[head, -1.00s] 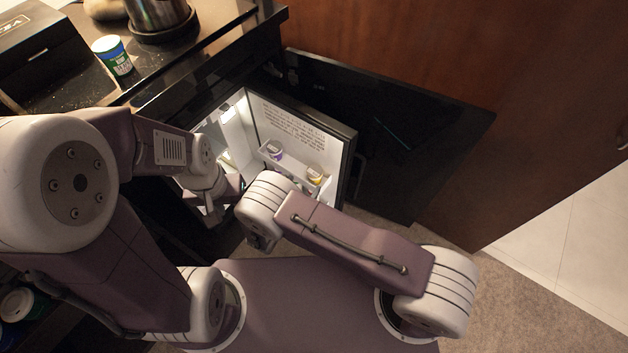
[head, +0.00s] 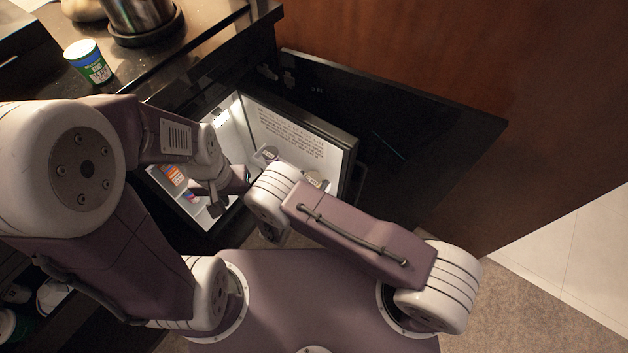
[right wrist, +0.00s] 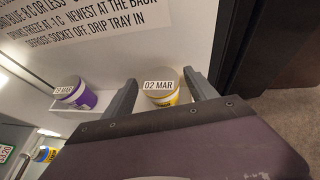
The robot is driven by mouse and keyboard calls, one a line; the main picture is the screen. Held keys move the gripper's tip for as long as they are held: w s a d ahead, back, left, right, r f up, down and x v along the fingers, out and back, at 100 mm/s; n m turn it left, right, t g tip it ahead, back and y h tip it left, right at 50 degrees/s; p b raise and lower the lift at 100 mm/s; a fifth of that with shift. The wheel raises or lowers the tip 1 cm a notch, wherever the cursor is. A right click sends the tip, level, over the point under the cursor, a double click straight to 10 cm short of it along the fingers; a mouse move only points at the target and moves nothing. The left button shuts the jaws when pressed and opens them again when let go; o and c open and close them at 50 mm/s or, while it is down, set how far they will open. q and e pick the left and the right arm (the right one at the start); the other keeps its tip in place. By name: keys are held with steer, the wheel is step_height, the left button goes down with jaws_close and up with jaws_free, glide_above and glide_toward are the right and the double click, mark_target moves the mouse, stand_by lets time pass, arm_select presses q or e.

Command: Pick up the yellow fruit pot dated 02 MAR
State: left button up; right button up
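The yellow pot labelled 02 MAR (right wrist: 160,92) sits on the minibar's door shelf in the right wrist view, its white lid label facing the camera. My right gripper (right wrist: 161,84) is open, with one grey finger on each side of the pot; I cannot tell whether they touch it. The lower part of the pot is hidden by the gripper body.
The open minibar door (head: 298,136) carries printed text. Several pots, including an orange one (head: 173,175), are inside the cabinet.

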steer(key=shift+f, duration=0.1)
steer(key=c, duration=1.1)
step_height(320, 180, up, 28)
steer(key=p, duration=0.9)
steer(key=shift+d, duration=0.1)
steer(key=shift+c, duration=0.2)
